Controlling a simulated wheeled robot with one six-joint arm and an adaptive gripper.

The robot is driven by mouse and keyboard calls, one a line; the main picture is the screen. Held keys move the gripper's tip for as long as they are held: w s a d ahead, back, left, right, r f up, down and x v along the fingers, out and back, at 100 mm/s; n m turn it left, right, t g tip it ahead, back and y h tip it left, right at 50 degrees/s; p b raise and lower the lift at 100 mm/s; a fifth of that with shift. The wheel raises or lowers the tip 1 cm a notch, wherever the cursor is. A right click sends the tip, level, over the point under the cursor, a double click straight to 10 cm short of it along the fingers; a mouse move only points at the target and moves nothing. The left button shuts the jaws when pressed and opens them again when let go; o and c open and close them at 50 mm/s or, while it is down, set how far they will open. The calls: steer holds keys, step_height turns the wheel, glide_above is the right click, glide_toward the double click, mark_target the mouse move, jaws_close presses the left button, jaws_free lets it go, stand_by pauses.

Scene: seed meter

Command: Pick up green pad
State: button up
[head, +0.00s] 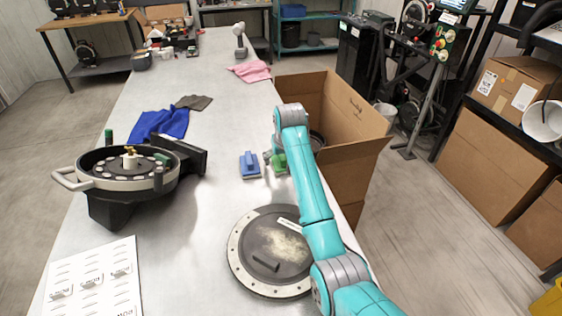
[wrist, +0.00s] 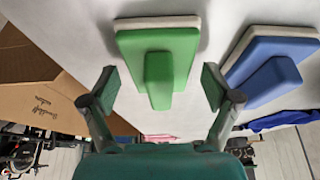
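The green pad (wrist: 182,50) lies on the grey table with its raised green grip facing my gripper in the wrist view. In the head view the green pad (head: 279,163) is partly hidden by my arm. My gripper (wrist: 158,88) is open, with one finger on each side of the pad's grip and clear space between. The fingers do not touch the pad. In the head view the gripper is mostly hidden behind the arm.
A blue pad (head: 249,165) lies just left of the green pad. An open cardboard box (head: 350,120) stands against the table's right edge. A round metal plate (head: 240,262) lies nearer, and the seed meter (head: 100,185) stands left. A blue cloth (head: 158,125) lies behind.

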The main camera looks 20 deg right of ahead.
steer(key=c, duration=0.8)
steer(key=shift+c, duration=0.2)
step_height(320, 180, up, 10)
steer(key=shift+r, duration=0.1)
steer(key=o, duration=0.6)
steer(key=shift+c, duration=0.2)
steer(key=c, duration=0.4)
steer(key=shift+d, duration=0.1)
